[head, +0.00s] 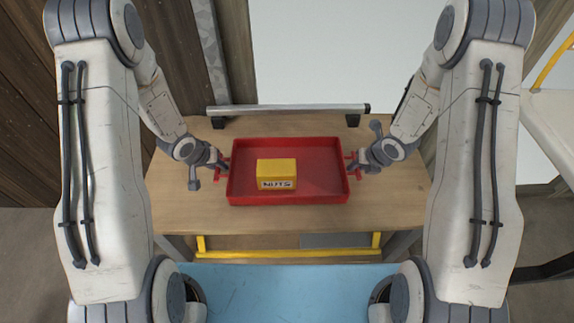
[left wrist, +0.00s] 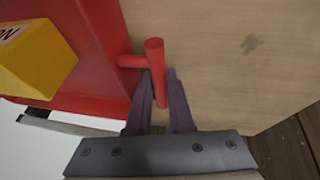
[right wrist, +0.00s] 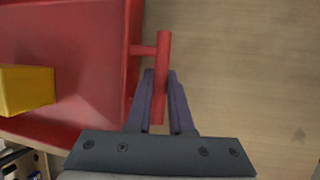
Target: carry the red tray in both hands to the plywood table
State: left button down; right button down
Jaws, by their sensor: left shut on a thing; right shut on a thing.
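The red tray (head: 310,178) is over the wooden table top (head: 400,205), with a red handle on each short side. I cannot tell whether it rests on the wood or is just above it. A yellow box marked NUTS (head: 276,172) sits inside it, left of the middle. My left gripper (head: 216,170) is shut on the tray's left handle; the handle bar (left wrist: 157,75) stands between the fingers in the left wrist view. My right gripper (head: 354,166) is shut on the right handle, whose bar (right wrist: 162,75) is between the fingers in the right wrist view.
A metal rail (head: 290,109) on dark feet runs along the table's far edge. A yellow bar (head: 290,254) is under the near edge, above a light blue surface (head: 290,290). A dark plank wall (head: 150,60) is at the left. Bare wood shows around the tray.

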pick_arm(q)
jog(key=c, duration=0.8)
grip_release()
jog(key=shift+a+f, duration=0.15)
jog(key=shift+f, duration=0.05)
pick_arm(e)
jog(key=c, duration=0.8)
grip_release()
jog(key=shift+d+f, duration=0.15)
jog(key=shift+f, duration=0.05)
pick_arm(q)
jog(key=shift+r, duration=0.1)
jog(key=v, duration=0.7)
jog(key=shift+s+r, duration=0.2)
jog(key=shift+r, duration=0.2)
pick_arm(e)
jog(key=v, duration=1.2)
